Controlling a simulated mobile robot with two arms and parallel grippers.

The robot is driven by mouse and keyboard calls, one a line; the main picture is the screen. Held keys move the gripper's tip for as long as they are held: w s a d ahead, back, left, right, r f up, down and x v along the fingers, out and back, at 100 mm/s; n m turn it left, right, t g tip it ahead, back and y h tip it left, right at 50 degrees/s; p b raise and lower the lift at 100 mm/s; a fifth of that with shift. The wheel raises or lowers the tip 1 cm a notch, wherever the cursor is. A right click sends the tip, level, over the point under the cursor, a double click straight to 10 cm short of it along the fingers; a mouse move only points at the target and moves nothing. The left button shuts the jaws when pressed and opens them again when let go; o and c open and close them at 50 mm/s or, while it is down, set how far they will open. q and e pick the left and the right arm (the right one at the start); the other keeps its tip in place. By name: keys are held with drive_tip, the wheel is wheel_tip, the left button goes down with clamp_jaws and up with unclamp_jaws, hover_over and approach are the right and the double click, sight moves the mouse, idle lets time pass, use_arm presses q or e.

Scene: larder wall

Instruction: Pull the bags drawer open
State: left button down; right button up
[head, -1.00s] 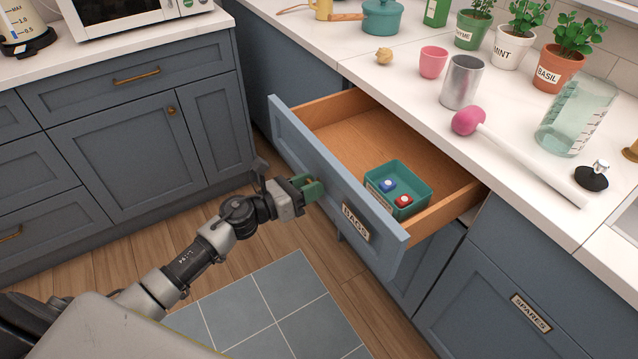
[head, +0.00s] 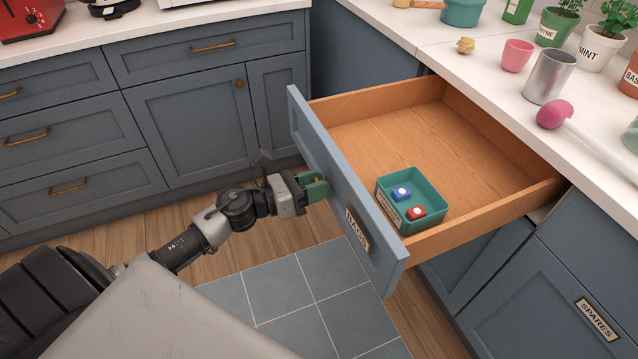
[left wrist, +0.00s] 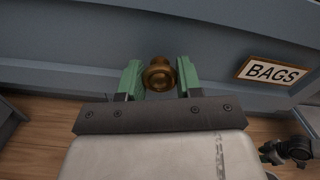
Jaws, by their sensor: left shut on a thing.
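The bags drawer (head: 330,165) stands well open, with a blue-grey front, a wooden inside and a BAGS label (head: 357,229). The label also shows in the left wrist view (left wrist: 272,71). My left gripper (head: 318,187) is at the drawer front. In the left wrist view its green fingers (left wrist: 159,80) are shut on the brass knob (left wrist: 159,73), one on each side. The knob is hidden in the head view. What looks like part of my right gripper (left wrist: 268,150) shows small at the lower right of the left wrist view; its jaws are unclear.
A green tray (head: 428,187) with a blue and a red item lies in the drawer. A white counter (head: 490,75) above it holds pots, a pink cup and a metal tumbler. A SPARES front (head: 560,300) is at right. Cabinets (head: 190,120) stand at left. Floor in front is clear.

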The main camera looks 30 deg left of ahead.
use_arm(q)
drive_tip(key=c, duration=0.7)
unclamp_jaws()
drive_tip(key=shift+c, duration=0.2)
drive_tip(key=b+v, duration=0.1)
drive_tip(key=v, duration=0.9)
drive_tip(key=shift+s+a, duration=0.3)
use_arm(e)
drive_tip(key=w+r, duration=0.3)
drive_tip(key=shift+w+a, duration=0.2)
drive_tip(key=shift+a, duration=0.05)
